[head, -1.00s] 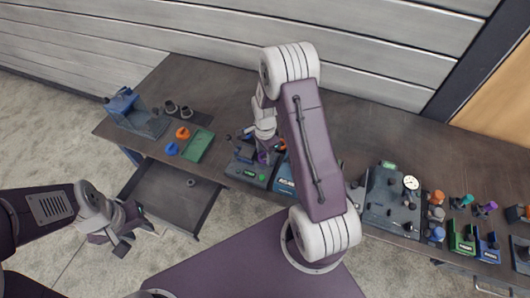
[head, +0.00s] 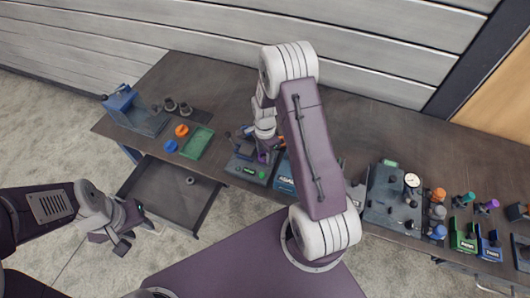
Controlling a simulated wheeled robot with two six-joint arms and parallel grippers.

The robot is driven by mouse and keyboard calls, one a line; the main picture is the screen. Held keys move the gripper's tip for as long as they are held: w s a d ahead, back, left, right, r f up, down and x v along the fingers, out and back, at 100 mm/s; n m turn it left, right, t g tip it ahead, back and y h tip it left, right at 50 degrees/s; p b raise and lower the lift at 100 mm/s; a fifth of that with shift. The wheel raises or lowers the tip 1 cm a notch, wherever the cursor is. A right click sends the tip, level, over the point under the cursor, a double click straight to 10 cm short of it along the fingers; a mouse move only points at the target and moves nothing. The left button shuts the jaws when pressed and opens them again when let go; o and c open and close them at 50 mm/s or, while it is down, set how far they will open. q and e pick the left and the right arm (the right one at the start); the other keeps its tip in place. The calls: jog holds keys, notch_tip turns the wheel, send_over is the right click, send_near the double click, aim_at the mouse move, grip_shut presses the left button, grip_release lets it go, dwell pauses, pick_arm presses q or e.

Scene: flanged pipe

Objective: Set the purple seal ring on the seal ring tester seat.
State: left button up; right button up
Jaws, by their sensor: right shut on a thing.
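My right gripper (head: 262,153) is low over a grey device with a small green display (head: 252,171), which looks like the seal ring tester. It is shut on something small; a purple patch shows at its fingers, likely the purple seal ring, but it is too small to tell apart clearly. The tester's seat is mostly hidden by the gripper, so I cannot tell whether the ring touches it. My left gripper (head: 136,237) looks open and empty, out in front of the table over the floor, far from the tester.
A blue-ended bin (head: 136,115), an orange ring (head: 182,130), a blue ring (head: 171,146) and a green tray (head: 197,143) are at the table's left. An open drawer (head: 170,190) juts out below. A gauge board (head: 393,200) and several coloured parts stand right.

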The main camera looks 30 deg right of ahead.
jog(key=o, duration=1.2)
jog(key=shift+o, duration=1)
jog(key=shift+o, duration=1.1)
jog(key=shift+r, duration=0.1)
jog(key=shift+w+d, duration=0.1)
jog(key=shift+w, duration=0.05)
